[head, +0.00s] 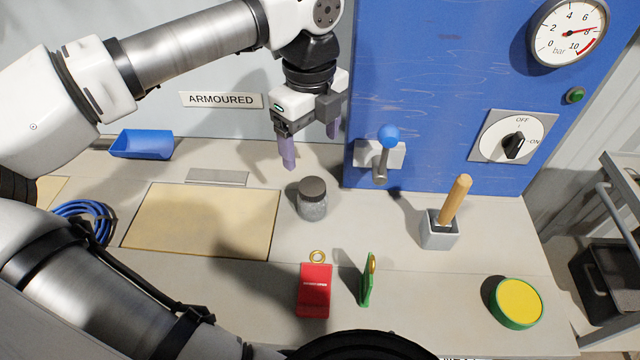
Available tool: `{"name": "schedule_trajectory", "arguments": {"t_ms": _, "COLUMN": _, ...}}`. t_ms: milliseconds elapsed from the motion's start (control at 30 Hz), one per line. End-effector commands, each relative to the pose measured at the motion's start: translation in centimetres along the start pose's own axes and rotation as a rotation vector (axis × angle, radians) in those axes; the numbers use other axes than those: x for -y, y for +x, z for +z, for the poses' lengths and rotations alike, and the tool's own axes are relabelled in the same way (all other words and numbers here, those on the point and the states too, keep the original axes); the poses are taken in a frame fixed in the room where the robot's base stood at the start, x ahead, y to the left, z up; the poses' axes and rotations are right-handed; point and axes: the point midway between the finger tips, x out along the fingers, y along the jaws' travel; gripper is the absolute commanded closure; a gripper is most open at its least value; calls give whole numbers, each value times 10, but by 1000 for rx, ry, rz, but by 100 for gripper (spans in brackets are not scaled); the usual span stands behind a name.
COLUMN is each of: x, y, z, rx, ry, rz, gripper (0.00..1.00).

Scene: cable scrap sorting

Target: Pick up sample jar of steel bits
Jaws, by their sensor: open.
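The sample jar (312,205) stands upright on the bench in the head view, right of the tan panel. It has a dark lid and a clear body with grey contents, which look like metal bits. My gripper (312,148) hangs above and behind the jar, near the wall below the ARMOURED sign's level. Its two purple fingers are apart, with nothing between them. The fingertips are clear of the jar lid.
A blue machine (440,100) with a lever (382,160) stands right behind the jar. A wooden-handled tool (455,200) sits in a grey holder (439,232). A blue scoop (142,144) lies left.

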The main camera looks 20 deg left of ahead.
Motion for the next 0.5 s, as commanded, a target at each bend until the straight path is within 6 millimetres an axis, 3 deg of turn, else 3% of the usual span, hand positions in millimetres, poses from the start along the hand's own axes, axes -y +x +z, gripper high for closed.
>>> {"name": "schedule_trajectory", "arguments": {"t_ms": 500, "x": 0, "y": 83, "z": 0, "rx": 0, "ry": 1, "rz": 2, "gripper": 21}}
